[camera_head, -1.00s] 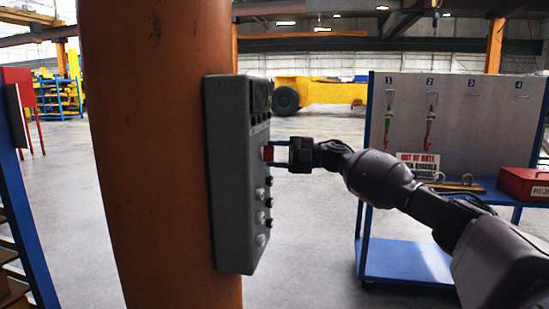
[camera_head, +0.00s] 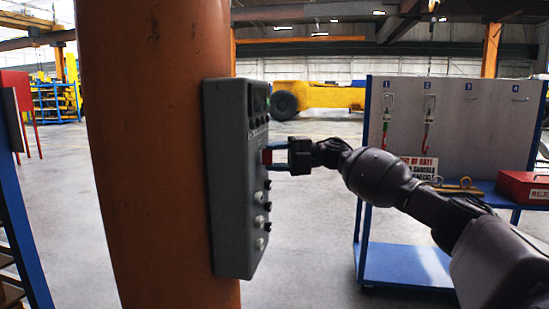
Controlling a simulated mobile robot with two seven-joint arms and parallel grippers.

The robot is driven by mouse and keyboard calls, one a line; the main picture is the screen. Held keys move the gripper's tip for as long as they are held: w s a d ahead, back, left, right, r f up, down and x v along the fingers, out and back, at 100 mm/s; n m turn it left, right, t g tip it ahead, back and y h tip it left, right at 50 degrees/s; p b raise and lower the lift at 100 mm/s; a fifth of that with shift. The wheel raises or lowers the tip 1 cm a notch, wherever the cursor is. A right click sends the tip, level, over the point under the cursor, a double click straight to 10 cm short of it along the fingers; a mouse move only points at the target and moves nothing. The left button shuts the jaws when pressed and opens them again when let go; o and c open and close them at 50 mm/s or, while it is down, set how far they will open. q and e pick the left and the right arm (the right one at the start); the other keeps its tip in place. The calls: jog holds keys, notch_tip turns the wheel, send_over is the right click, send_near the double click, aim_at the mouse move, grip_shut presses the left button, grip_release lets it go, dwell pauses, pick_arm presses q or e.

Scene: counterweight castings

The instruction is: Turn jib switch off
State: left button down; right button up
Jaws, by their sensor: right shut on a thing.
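A grey control box (camera_head: 228,190) is fixed to the thick orange column (camera_head: 150,160). My right gripper (camera_head: 275,157) reaches in from the right at the height of the red switch. Its fingers are shut on the red switch, which they partly hide. The switch's exact position cannot be read at this angle. My left gripper is not in view.
A blue-framed cart (camera_head: 405,265) with a pegboard of hanging gear, a sign (camera_head: 420,167) and a red box (camera_head: 523,187) stands at the right, behind my right arm. A blue shelf frame (camera_head: 25,220) is at the left edge. Open floor lies behind the column.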

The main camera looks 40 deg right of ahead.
jog(key=o, duration=0.9)
jog(key=v, duration=1)
jog(key=shift+s+d, duration=0.2)
jog(key=shift+d, duration=0.15)
